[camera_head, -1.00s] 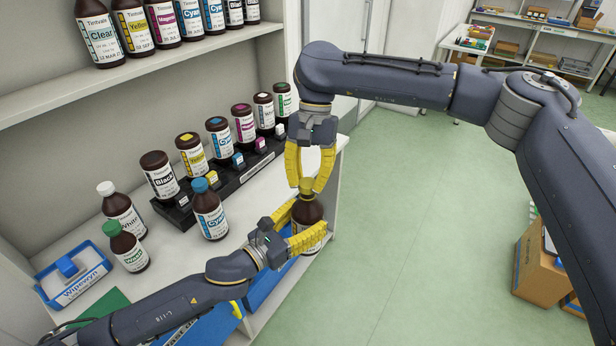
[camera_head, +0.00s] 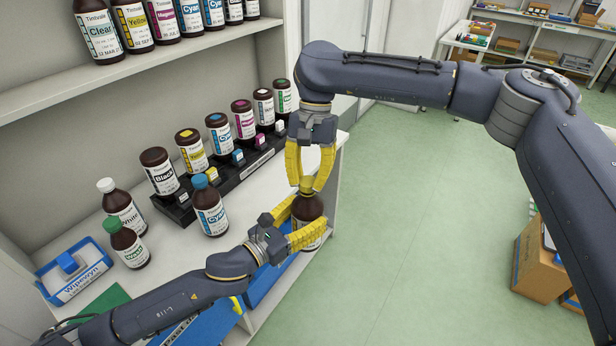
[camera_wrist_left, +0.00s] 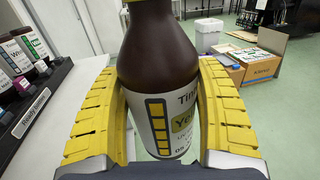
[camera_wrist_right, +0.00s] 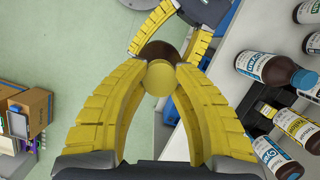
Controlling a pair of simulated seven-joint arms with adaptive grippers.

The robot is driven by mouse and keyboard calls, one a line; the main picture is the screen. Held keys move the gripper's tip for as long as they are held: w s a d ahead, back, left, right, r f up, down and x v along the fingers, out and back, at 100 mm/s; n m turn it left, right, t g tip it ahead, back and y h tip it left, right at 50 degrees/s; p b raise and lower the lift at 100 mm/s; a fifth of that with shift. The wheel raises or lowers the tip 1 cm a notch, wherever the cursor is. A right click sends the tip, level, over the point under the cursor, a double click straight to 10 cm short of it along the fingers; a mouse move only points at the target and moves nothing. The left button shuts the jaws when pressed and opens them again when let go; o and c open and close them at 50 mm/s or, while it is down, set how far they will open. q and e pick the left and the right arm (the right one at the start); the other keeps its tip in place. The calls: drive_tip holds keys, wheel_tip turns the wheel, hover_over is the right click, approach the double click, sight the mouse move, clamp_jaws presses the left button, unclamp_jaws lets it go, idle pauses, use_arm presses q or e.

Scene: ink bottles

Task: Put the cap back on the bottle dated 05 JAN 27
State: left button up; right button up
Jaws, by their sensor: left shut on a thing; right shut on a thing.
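A brown bottle (camera_head: 308,209) is held upright between the yellow fingers of my left gripper (camera_head: 298,224), near the shelf's right edge. In the left wrist view the bottle (camera_wrist_left: 160,60) shows a yellow-marked label; only the start of its date, "05", is readable. My right gripper (camera_head: 308,184) points down from above, shut on the yellow cap (camera_head: 307,185) at the bottle's top. In the right wrist view the cap (camera_wrist_right: 159,78) sits between the fingertips, over the bottle's shoulder. I cannot tell whether the cap is threaded on.
A cyan-capped bottle (camera_head: 209,207) stands on the white worktop, left of my grippers. A black rack (camera_head: 233,174) of several bottles runs behind. Open floor lies right.

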drive_tip(key=shift+f, duration=0.2)
